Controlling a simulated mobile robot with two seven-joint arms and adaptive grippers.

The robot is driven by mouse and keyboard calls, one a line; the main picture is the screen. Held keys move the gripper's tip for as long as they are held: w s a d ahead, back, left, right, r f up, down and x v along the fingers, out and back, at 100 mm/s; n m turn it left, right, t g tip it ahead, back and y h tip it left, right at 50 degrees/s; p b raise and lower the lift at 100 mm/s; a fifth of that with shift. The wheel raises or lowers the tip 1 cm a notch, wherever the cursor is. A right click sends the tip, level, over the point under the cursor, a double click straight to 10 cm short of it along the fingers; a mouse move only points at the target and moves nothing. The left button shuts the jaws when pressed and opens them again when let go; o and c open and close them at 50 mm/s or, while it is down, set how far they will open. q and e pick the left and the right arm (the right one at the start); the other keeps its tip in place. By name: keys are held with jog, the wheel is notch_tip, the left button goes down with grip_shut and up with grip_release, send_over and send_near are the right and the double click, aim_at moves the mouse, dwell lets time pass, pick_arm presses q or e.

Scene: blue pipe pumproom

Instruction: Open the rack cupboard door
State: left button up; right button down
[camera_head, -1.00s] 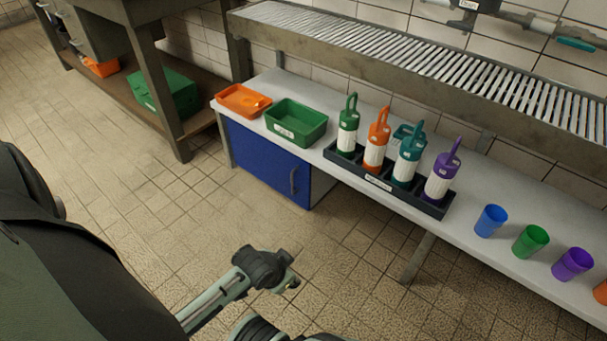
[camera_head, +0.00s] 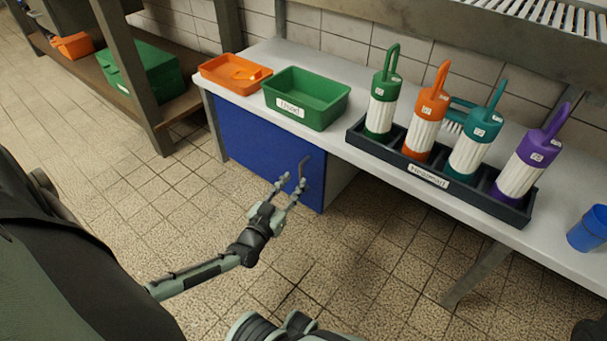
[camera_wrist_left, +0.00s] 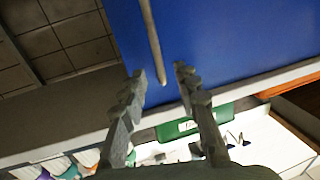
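The rack cupboard door (camera_head: 251,152) is a blue panel under the left end of the white bench, and it looks closed. Its handle (camera_head: 303,170) is a thin grey vertical bar near the door's right edge. My left gripper (camera_head: 293,183) is open in front of the handle. In the left wrist view the door (camera_wrist_left: 225,40) fills the upper part, and the handle (camera_wrist_left: 153,45) points down toward the gap between the open fingers (camera_wrist_left: 160,80). I cannot tell whether the fingers touch the handle. My right gripper does not show.
On the white bench (camera_head: 350,152) stand an orange tray (camera_head: 222,76), a green bin (camera_head: 322,112) and a dark rack (camera_head: 480,198) with several coloured bottles. A blue cup (camera_head: 589,230) is at the right. The tiled floor before the door is free.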

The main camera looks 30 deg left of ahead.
aim_at(300, 173)
pick_arm(q)
jog(key=shift+w+a+b, duration=0.2)
jog(key=shift+w+b, duration=0.2)
jog(key=shift+w, duration=1)
jog(key=shift+w+a+b, duration=0.15)
jog(key=shift+w+b, duration=0.2)
jog(key=shift+w, duration=1)
grip_shut()
